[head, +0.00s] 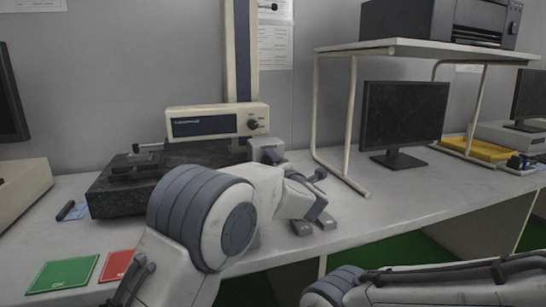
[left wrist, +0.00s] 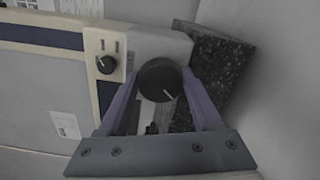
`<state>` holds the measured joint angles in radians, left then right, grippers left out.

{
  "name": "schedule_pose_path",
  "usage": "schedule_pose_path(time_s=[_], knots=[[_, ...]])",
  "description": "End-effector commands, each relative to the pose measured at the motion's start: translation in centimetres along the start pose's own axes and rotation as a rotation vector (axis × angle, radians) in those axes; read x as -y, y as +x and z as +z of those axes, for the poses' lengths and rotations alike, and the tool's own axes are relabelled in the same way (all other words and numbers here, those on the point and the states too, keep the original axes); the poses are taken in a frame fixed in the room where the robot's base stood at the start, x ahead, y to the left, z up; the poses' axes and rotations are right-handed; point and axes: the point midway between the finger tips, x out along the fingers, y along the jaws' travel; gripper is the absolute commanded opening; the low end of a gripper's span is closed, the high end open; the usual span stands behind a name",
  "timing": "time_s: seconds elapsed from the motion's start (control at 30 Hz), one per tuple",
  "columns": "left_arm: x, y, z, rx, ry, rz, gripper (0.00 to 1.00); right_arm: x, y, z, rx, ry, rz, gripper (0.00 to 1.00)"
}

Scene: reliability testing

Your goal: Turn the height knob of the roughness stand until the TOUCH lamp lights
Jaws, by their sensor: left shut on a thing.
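The roughness stand has a black stone base (head: 120,192), a tall beige column (head: 240,50) and a beige unit (head: 215,110) with a dark display strip. In the left wrist view, the large black height knob (left wrist: 161,80) has a white index line pointing to the lower right. My left gripper (left wrist: 160,92) is shut on this knob, one finger on each side. A smaller black knob (left wrist: 106,64) sits beside two tiny marks on the unit. I cannot tell whether the TOUCH lamp is lit.
A green card (head: 62,275) and a red card (head: 116,264) lie at the table's front left. A monitor (head: 403,118) stands under a white shelf (head: 430,46) bearing a printer (head: 480,22). The tabletop (head: 420,182) before the monitor is mostly clear.

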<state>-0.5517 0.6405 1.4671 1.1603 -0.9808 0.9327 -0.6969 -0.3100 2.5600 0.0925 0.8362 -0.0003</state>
Motion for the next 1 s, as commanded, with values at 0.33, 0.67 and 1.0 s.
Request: schedule_pose_path(time_s=[0.33,0.67,1.0], knots=[[0.1,-0.1,0.1,0.002,0.168,-0.002,0.11,0.1,-1.9,-0.1,0.000,0.000,0.000,0.69],[0.2,-0.1,0.1,0.002,0.209,-0.002,0.11,0.2,-2.1,-0.1,0.000,0.000,0.000,0.69],[0.2,-0.1,0.1,0.002,0.208,-0.002,0.85,0.1,-2.1,-0.1,0.000,0.000,0.000,0.69]])
